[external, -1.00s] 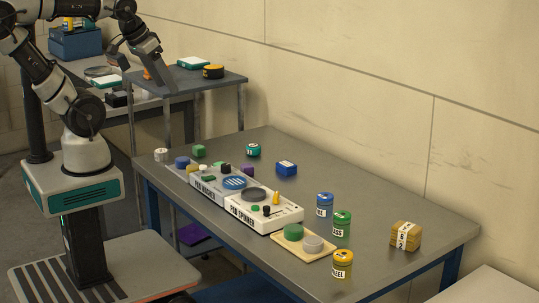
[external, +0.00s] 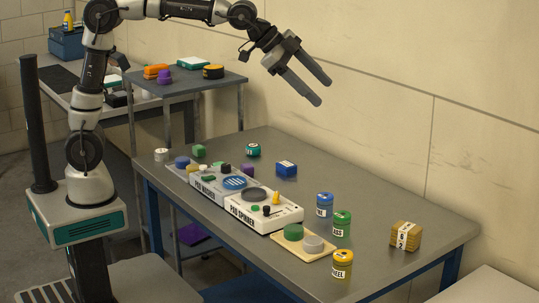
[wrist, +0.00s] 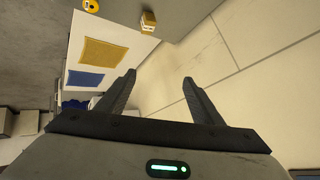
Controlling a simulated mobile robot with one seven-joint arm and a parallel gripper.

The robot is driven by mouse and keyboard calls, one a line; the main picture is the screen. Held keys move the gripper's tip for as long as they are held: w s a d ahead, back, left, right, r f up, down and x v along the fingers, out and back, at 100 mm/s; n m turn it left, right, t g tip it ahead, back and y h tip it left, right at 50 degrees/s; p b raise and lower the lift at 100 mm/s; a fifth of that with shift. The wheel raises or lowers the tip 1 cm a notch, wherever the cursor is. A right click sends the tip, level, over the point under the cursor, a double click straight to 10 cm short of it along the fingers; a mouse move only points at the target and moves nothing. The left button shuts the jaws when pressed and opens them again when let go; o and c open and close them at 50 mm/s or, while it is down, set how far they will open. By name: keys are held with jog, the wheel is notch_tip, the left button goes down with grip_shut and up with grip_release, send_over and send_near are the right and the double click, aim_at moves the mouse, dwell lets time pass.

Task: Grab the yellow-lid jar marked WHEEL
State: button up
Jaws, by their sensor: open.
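The yellow-lid jar (external: 342,264) stands upright near the front edge of the metal table in the external view; the visible part of its label reads "EEL". My gripper (external: 322,91) is open and empty, high above the back of the table and far from the jar. In the wrist view my gripper (wrist: 160,77) shows its two fingers apart with nothing between them. A round yellow thing (wrist: 91,5) is cut off at the top of that view; I cannot tell if it is the jar.
A green-lid jar (external: 342,224) and a blue-lid jar (external: 325,204) stand behind the yellow one. A tray (external: 315,255) with two round pads lies to its left, beside the pod spinner (external: 285,219). A tan block (external: 405,237) sits to the right.

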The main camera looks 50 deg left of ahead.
jog(key=d+f+n+g+y, duration=0.1)
jog(key=d+f+g, duration=0.1)
jog(key=d+f, duration=0.3)
jog(key=d+f+n+g+y, duration=0.1)
jog(key=d+f+g, duration=0.15)
jog(key=f, duration=0.45)
jog(key=g+y+p, duration=0.1)
jog(key=g+y, duration=0.1)
send_near(342, 254)
notch_tip(342, 254, down, 6)
jog(key=shift+w+d+f, duration=0.1)
jog(key=shift+d+f, duration=0.05)
jog(key=shift+d, duration=0.05)
jog(key=shift+w+d+f+p, duration=0.1)
jog(key=shift+d+f+p, duration=0.1)
jog(key=shift+f, duration=0.85)
jog(key=shift+w+d+f+p, duration=0.1)
jog(key=shift+d+f, duration=0.15)
jog(key=shift+f, duration=0.8)
jog(key=shift+w+d+f+p, duration=0.1)
jog(key=shift+d+f+p, duration=0.1)
jog(key=shift+f, duration=0.85)
jog(key=c, duration=1.1)
